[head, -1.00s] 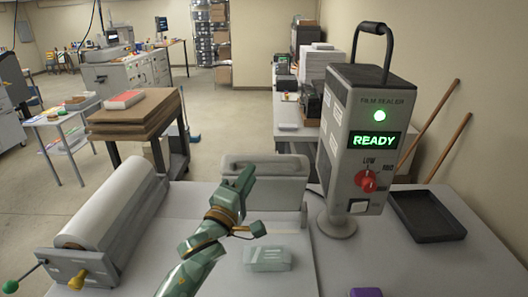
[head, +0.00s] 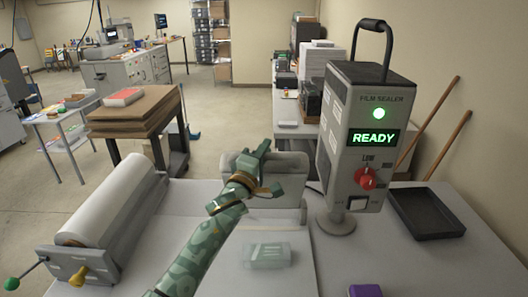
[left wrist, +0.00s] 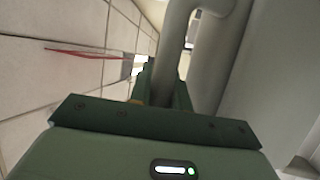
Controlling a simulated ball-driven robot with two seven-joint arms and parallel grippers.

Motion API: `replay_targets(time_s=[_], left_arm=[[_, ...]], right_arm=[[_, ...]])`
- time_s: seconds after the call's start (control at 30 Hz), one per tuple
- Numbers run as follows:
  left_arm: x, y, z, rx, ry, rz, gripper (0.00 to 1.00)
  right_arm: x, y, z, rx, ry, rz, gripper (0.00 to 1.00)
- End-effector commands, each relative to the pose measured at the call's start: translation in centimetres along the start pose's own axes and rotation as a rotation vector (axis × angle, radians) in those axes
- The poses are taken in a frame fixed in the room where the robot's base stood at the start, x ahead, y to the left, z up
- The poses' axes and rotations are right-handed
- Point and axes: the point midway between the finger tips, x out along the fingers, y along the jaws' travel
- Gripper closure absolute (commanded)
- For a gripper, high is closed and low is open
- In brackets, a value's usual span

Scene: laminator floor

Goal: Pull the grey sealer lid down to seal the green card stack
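The grey sealer lid (head: 290,166) stands raised at the back of the sealer bed, behind the pale green card stack (head: 266,255). The stack lies flat on the white bed. My left gripper (head: 261,153) is at the lid, in front of its upper edge, and hides part of it. In the left wrist view a curved grey bar (left wrist: 183,40) runs down between the fingers of my left gripper (left wrist: 166,88). The bar almost fills the space between them; whether they press on it I cannot tell. My right gripper is not in view.
The film sealer post (head: 366,140) with a lit READY display stands to the right. A white film roll (head: 113,205) lies at left. A black tray (head: 428,212) is at far right, and a purple object (head: 365,291) is at the front edge.

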Motion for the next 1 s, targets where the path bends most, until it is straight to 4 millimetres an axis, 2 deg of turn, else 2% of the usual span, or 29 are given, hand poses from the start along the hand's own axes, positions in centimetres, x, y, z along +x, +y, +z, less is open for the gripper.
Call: replay_targets(time_s=[0.17, 0.37, 0.57, 0.8, 1.0], left_arm=[[-0.3, -0.2, 0.1, 0.003, 0.000, 0.006, 1.00], [-2.3, -1.0, 0.9, 0.024, 0.002, 0.061, 1.00], [-6.2, -2.7, 2.5, 0.073, 0.004, 0.180, 1.00], [-11.0, -5.4, 4.5, 0.143, 0.003, 0.346, 1.00], [-14.0, -7.4, 5.8, 0.193, 0.003, 0.460, 1.00]], right_arm=[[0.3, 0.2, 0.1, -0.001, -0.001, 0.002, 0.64], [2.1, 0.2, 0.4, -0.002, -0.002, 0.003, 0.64], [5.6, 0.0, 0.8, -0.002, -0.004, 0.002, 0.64], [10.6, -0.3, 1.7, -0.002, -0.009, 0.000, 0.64], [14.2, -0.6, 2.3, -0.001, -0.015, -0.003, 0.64]])
